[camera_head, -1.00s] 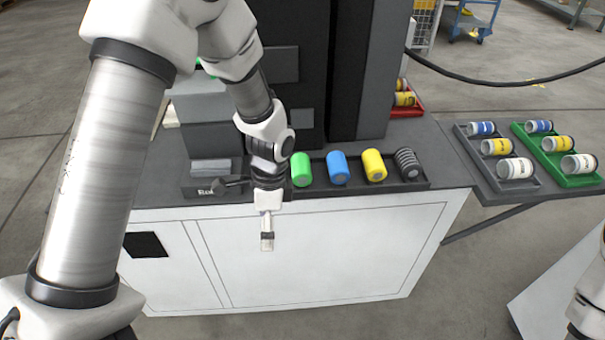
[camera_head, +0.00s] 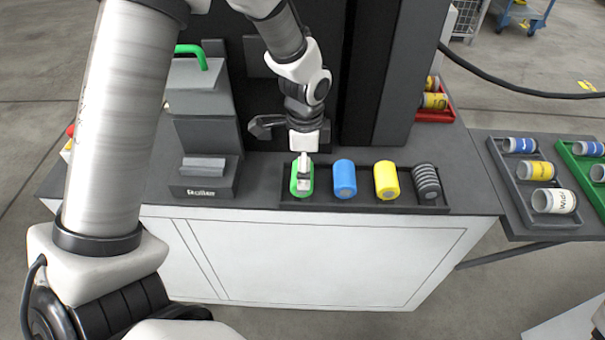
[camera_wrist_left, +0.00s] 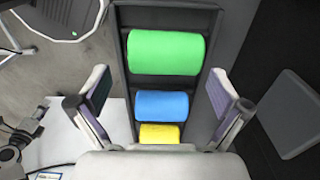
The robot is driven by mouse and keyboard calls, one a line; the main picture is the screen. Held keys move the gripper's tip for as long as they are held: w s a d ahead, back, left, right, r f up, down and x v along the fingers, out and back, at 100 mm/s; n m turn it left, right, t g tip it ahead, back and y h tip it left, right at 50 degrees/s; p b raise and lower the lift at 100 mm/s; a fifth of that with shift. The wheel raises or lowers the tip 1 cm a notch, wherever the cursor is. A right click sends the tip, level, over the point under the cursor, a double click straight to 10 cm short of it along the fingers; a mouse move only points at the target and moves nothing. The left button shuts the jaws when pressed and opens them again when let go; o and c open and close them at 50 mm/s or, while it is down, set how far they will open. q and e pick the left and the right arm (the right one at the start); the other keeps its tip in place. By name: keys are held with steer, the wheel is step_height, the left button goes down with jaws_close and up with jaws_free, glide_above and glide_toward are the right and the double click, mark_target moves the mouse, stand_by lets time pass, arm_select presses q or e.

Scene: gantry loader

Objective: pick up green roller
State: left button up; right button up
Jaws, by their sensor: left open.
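The green roller (camera_head: 301,188) lies at the left end of a dark tray (camera_head: 440,209) on the bench's front edge. My left gripper (camera_head: 303,172) is above it in the head view and hides part of it. In the left wrist view the green roller (camera_wrist_left: 165,52) lies ahead of my open left gripper (camera_wrist_left: 158,98). The fingers are spread wide with nothing between them touching. Blue (camera_head: 344,180) and yellow (camera_head: 386,181) rollers and a dark ribbed roller (camera_head: 426,181) follow to the right in the tray. My right gripper is not in view.
A dark machine column (camera_head: 400,80) stands behind the tray. A grey device with a green handle (camera_head: 192,52) stands left of it. At right, a grey tray (camera_head: 512,187) and a green tray (camera_head: 580,174) hold labelled rolls. A red tray (camera_head: 445,115) sits behind.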

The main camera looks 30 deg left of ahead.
arm_select(q)
steer(key=f, duration=0.1)
steer(key=w+f, duration=0.1)
steer(key=f, duration=0.1)
steer(key=shift+s+r, duration=0.2)
steer(key=shift+s, duration=0.05)
steer(key=c, duration=1.1)
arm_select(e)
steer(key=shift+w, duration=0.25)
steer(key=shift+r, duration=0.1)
